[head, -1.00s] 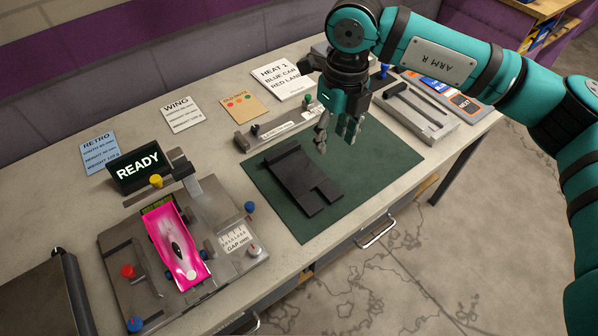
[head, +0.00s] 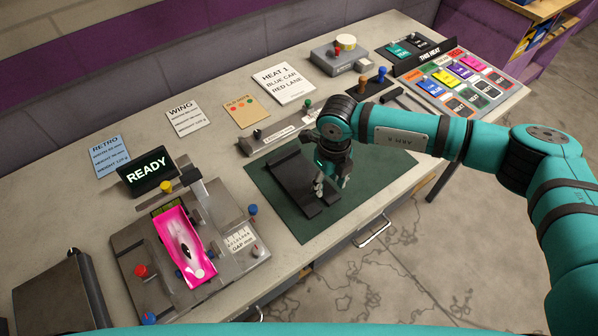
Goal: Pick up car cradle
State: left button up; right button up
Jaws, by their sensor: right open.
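The car cradle, a dark flat black piece (head: 293,178), lies on the green mat (head: 385,168) in the middle of the bench. My right gripper (head: 331,186) is open and points down at the cradle's right end. Its fingers overlap that end in the picture. I cannot tell whether they touch it, and part of the cradle is hidden behind the gripper. My left gripper is out of view.
A metal fixture (head: 222,255) with a pink car (head: 181,243) and a READY screen (head: 147,170) stands to the left. A grey bar device (head: 272,133) lies behind the mat. Coloured cards on a board (head: 462,75) are at the far right.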

jog(key=shift+f, duration=1.3)
jog(key=c, duration=0.8)
jog(key=shift+o, duration=0.2)
jog(key=shift+r, duration=0.1)
